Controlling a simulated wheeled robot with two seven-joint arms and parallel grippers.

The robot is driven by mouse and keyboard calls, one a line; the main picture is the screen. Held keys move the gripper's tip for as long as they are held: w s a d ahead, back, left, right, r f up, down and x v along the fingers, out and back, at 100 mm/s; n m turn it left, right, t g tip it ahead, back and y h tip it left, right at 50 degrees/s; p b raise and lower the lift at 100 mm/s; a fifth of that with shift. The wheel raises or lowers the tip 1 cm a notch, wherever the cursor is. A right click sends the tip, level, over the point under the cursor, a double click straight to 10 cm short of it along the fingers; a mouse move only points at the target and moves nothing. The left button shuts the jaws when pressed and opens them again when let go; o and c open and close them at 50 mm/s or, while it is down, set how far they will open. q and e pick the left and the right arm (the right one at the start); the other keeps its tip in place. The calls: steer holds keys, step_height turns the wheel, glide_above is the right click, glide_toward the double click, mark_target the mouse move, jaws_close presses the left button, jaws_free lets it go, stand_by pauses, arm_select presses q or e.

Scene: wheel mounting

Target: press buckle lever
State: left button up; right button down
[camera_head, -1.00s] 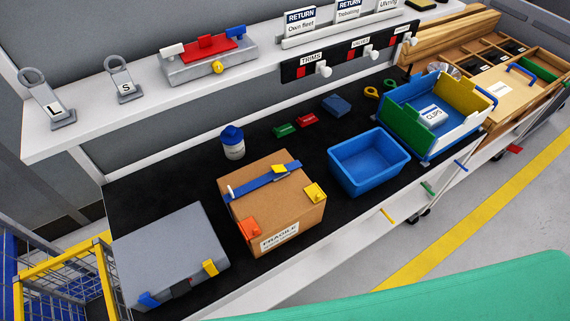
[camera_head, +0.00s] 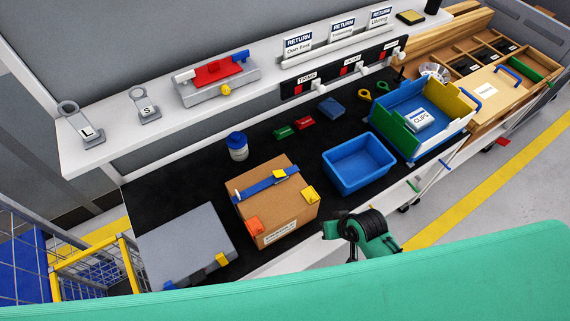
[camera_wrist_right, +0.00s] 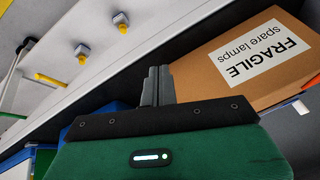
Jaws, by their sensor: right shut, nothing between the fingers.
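A brown cardboard box (camera_head: 277,208) stands on the black bench top. A blue strap (camera_head: 258,186) runs over its top, with a yellow buckle (camera_head: 280,174) on the strap. Whether the buckle's lever is up or down is too small to tell. My right gripper (camera_head: 328,229) is in front of the box's right front corner, apart from the buckle. In the right wrist view my right gripper (camera_wrist_right: 157,78) is shut and empty, beside the box's labelled side (camera_wrist_right: 250,57). The buckle is out of the right wrist view. My left gripper is not in view.
A blue bin (camera_head: 358,165) stands right of the box, and a grey case (camera_head: 186,245) lies left of it. A white-and-blue bottle (camera_head: 237,147) stands behind the box. A shelf (camera_head: 150,130) runs along the back. The space above the box looks clear.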

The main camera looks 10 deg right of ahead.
step_height(320, 180, up, 9)
steer(key=w+a+y+p, duration=0.1)
steer(key=w+a, duration=0.1)
steer(key=m+t+y+p, duration=0.1)
steer(key=m+y, duration=0.2)
steer(key=y, duration=0.1)
glide_toward(279, 173)
steer(key=shift+s+d, duration=0.5)
steer(key=shift+s, duration=0.15)
steer(key=w+d+r+m+t+y, duration=0.1)
steer(key=w+r+m, duration=0.2)
steer(key=w, duration=0.5)
steer(key=shift+d+m, duration=0.35)
steer(key=shift+m, duration=0.05)
steer(key=a+f+b, duration=0.1)
steer(key=s+a+f+b, duration=0.1)
steer(key=f, duration=0.1)
steer(key=a+f+b, duration=0.1)
steer(key=f, duration=0.1)
steer(key=shift+s+a+f, duration=0.2)
steer(key=shift+f, duration=0.05)
steer(key=shift+s+a+f+b, duration=0.25)
steer(key=shift+a+f+b, duration=0.25)
steer(key=shift+f, duration=0.3)
steer(key=shift+a+f, duration=0.1)
